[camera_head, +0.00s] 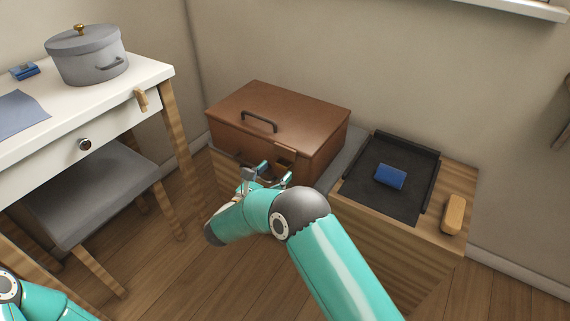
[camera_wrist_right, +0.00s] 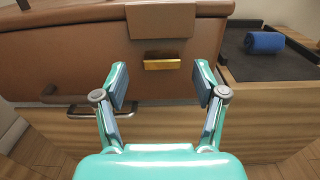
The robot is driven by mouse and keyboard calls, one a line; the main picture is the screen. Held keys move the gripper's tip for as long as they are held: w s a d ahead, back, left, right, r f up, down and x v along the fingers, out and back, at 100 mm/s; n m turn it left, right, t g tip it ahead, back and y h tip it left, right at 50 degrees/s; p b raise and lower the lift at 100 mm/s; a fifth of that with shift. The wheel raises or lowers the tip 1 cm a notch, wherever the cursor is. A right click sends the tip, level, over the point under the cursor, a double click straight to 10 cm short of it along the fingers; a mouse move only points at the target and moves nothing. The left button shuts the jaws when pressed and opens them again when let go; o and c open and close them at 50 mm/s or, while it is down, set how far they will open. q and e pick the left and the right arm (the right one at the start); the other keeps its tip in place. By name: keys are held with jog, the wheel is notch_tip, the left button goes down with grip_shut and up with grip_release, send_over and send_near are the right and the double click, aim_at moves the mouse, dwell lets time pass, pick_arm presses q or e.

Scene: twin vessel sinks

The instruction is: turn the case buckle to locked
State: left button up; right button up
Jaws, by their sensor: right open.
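The brown case (camera_head: 276,112) sits on a low wooden cabinet with its lid down. In the right wrist view, the case (camera_wrist_right: 60,55) fills the upper part, with a brown flap (camera_wrist_right: 160,20) on its front. A gold buckle (camera_wrist_right: 162,62) lies crosswise just below the flap. My right gripper (camera_head: 270,172) is in front of the case. In the right wrist view, my right gripper (camera_wrist_right: 162,84) is open and empty, its fingers left and right of the buckle and apart from it. The left gripper is outside the view; only part of my left arm shows at bottom left.
A dark tray (camera_head: 362,193) with a blue folded cloth (camera_head: 390,177) stands right of the case. A tan block (camera_head: 454,214) lies at the cabinet's right end. At left are a white table (camera_head: 120,84) with a grey pot (camera_head: 87,58) and a grey-seated stool (camera_head: 90,190).

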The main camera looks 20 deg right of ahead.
jog(key=shift+x, duration=0.9)
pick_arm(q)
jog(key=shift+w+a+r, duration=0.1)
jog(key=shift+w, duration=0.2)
pick_arm(e)
jog(key=shift+d, duration=0.1)
jog(key=shift+c, duration=0.2)
